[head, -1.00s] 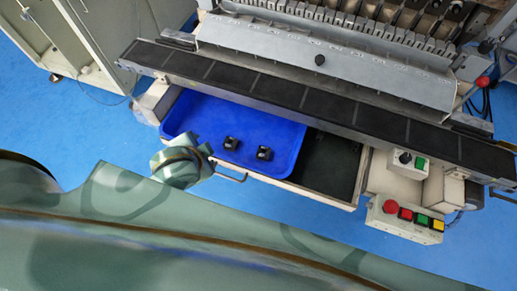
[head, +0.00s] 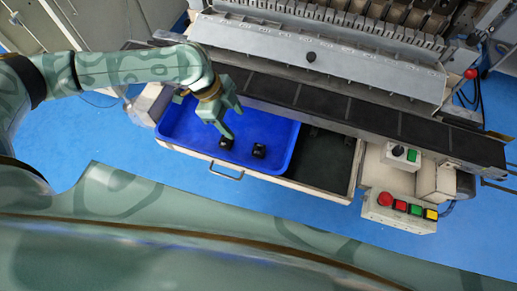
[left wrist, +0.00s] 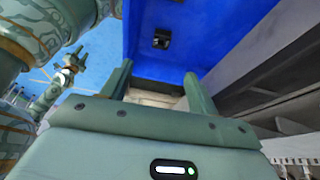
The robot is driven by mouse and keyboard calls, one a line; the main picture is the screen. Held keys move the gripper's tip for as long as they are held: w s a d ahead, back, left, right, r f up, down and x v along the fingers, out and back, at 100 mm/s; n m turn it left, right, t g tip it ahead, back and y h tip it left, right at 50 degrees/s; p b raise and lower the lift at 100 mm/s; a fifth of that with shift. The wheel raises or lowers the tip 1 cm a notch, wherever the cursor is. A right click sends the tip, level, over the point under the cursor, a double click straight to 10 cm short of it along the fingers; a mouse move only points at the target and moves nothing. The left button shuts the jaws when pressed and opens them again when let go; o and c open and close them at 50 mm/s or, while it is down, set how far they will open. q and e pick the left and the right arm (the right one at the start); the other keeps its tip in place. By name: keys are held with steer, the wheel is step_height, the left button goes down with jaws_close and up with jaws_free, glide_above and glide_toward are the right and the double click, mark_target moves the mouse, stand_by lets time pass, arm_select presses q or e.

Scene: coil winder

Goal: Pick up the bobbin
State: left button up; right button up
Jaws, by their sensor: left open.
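Two small black bobbins lie in the blue tray, a left one (head: 226,143) and a right one (head: 259,151). My left gripper (head: 232,119) is over the tray, with a fingertip close above the left bobbin in the head view. In the left wrist view the left gripper (left wrist: 158,86) is open, with nothing between its fingers. One black bobbin (left wrist: 161,40) shows beyond the fingertips there; I cannot tell which of the two it is.
The blue tray (head: 285,158) sits in an open drawer (head: 322,193) with a handle at its front. A dark belt ledge (head: 310,98) of the winder runs along the drawer's back. A button box (head: 400,208) stands at the right. Dark drawer space right of the tray is empty.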

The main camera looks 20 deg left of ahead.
arm_select(q)
steer(key=b, duration=0.3)
glide_above(256, 148)
steer(key=a, duration=0.3)
steer(key=f, duration=0.9)
steer(key=shift+s+d+f, duration=0.2)
steer(key=b+x, duration=0.1)
steer(key=x, duration=0.5)
steer(key=shift+w+d, duration=0.1)
steer(key=shift+w, duration=0.05)
steer(key=shift+r, duration=0.1)
steer(key=c, duration=1)
steer(key=shift+c, duration=0.2)
